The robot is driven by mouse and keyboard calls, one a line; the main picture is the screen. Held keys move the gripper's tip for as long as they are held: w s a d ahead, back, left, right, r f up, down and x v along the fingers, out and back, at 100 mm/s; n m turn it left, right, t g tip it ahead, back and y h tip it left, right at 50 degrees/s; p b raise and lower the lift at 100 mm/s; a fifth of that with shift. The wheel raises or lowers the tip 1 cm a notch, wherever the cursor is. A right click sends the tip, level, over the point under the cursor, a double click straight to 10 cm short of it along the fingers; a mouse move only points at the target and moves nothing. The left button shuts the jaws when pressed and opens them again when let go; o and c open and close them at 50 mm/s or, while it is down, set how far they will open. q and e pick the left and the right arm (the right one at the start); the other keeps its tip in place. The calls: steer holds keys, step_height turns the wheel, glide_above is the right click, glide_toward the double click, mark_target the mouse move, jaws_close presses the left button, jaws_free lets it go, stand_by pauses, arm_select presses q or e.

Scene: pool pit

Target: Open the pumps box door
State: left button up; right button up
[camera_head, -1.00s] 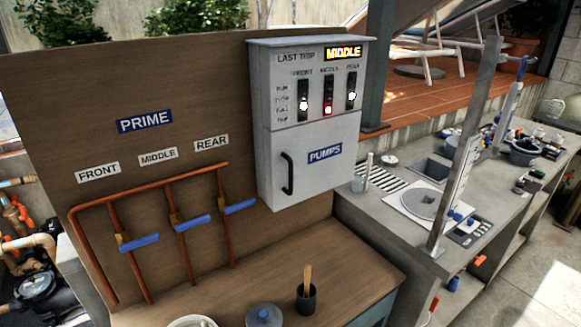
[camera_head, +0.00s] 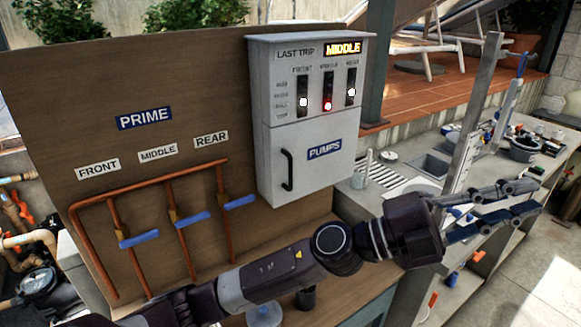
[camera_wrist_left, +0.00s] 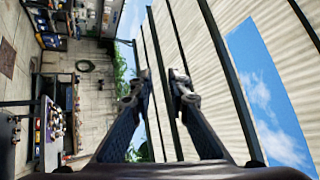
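The grey pumps box (camera_head: 310,115) is fixed to the brown board in the head view. Its lower door (camera_head: 325,160) carries a blue PUMPS label and is shut. A black upright handle (camera_head: 287,170) is on the door's left side. My left gripper (camera_head: 540,197) is right of and in front of the box, pointing right, away from the handle. Its fingers are apart with nothing between them; they also show apart in the left wrist view (camera_wrist_left: 160,80). My right gripper is not in view.
Copper pipes with blue-handled valves (camera_head: 193,218) are on the board left of the box. A grey counter (camera_head: 400,190) with a sink and an upright metal post (camera_head: 468,115) stands to the right. The wooden bench (camera_head: 340,255) lies below the box, partly behind my left arm.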

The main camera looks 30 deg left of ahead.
arm_select(q)
steer(key=s+d+f+m+g, duration=0.1)
steer(key=s+d+m+g, duration=0.15)
steer(key=m+g, duration=0.25)
steer(key=n+g+y, duration=0.2)
steer(key=n+y, duration=0.1)
steer(key=y, duration=2)
glide_above(289, 163)
steer(key=s+d, duration=0.1)
steer(key=s, duration=0.1)
step_height(289, 163, down, 5)
steer(key=p+x, duration=0.2)
steer(key=x, duration=0.4)
steer(key=shift+w+f, duration=0.15)
steer(key=shift+w, duration=0.1)
steer(key=shift+w+f, duration=0.15)
steer(key=shift+f, duration=0.2)
jaws_close()
